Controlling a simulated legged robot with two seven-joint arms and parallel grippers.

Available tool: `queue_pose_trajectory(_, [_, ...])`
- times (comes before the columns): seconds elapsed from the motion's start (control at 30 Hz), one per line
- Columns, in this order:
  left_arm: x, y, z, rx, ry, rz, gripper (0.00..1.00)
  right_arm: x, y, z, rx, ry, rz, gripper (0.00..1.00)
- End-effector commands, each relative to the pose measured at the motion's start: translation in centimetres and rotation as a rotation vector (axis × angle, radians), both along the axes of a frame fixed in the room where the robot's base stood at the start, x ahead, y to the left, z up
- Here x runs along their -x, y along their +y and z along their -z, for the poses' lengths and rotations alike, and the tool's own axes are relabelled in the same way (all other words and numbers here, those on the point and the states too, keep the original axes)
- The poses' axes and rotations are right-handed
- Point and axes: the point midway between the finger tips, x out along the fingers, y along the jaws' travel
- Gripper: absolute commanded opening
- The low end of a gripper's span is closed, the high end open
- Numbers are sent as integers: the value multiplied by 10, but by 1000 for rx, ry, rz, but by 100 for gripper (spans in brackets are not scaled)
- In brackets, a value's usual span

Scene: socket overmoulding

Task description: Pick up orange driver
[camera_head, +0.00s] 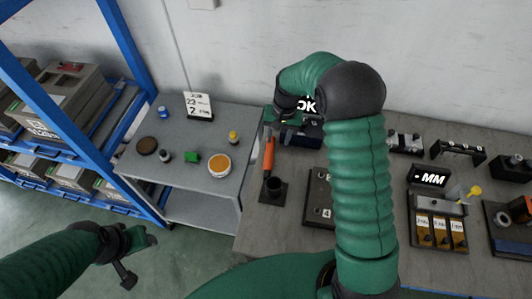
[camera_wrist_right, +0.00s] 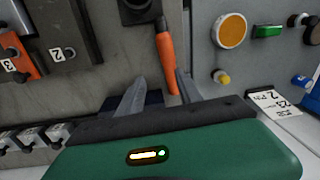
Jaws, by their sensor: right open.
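The orange driver (camera_head: 268,155) stands out of a black holder (camera_head: 273,188) at the left end of the workbench. In the right wrist view the driver (camera_wrist_right: 166,45) runs down from the dark holder (camera_wrist_right: 140,10) toward my fingers. My right gripper (camera_head: 268,132) is open at the driver's upper end. In the wrist view its two fingers (camera_wrist_right: 160,82) show on either side of the driver's near end, which lies closer to the right finger. I cannot tell whether they touch. My left gripper (camera_head: 140,245) is low at the left, away from the driver; its jaws are unclear.
A grey side table (camera_head: 180,180) holds a round orange-topped tub (camera_head: 219,165), a green block (camera_head: 192,158), small bottles and a sign (camera_head: 198,106). A numbered plate (camera_head: 316,200) lies right of the holder. A blue rack (camera_head: 130,50) stands left. My right arm hides part of the bench.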

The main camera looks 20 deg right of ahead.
Motion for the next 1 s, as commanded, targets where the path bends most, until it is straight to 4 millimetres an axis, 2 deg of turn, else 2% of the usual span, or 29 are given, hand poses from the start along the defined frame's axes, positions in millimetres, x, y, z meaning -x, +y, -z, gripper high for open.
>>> queue_pose_trajectory(0.03, [0, 0, -2, 0, 0, 0, 54, -2, 6, 15, 1, 7, -5, 42])
queue_pose_trajectory(0.13, [0, 0, -4, 0, 0, 0, 54, -7, 11, 40, 4, 9, -7, 42])
queue_pose_trajectory(0.2, [0, 0, -4, 0, 0, -1, 54, -8, 15, 52, 7, 8, -6, 42])
queue_pose_trajectory(0.37, [-1, 0, -7, 0, 0, -2, 54, -8, 16, 67, 8, 5, -7, 42])
queue_pose_trajectory(0.6, [0, 0, -17, 0, 0, -2, 54, -10, 12, 109, 1, 5, -5, 42])
queue_pose_trajectory(0.7, [0, 0, -17, 0, 0, -1, 54, -12, 12, 117, 1, 5, -5, 42])
queue_pose_trajectory(0.87, [0, 0, -16, 0, 0, -1, 54, -13, 14, 117, 7, 1, -7, 42])
queue_pose_trajectory(1.0, [0, 0, -16, 0, 0, -1, 54, -13, 14, 116, 8, 1, -7, 23])
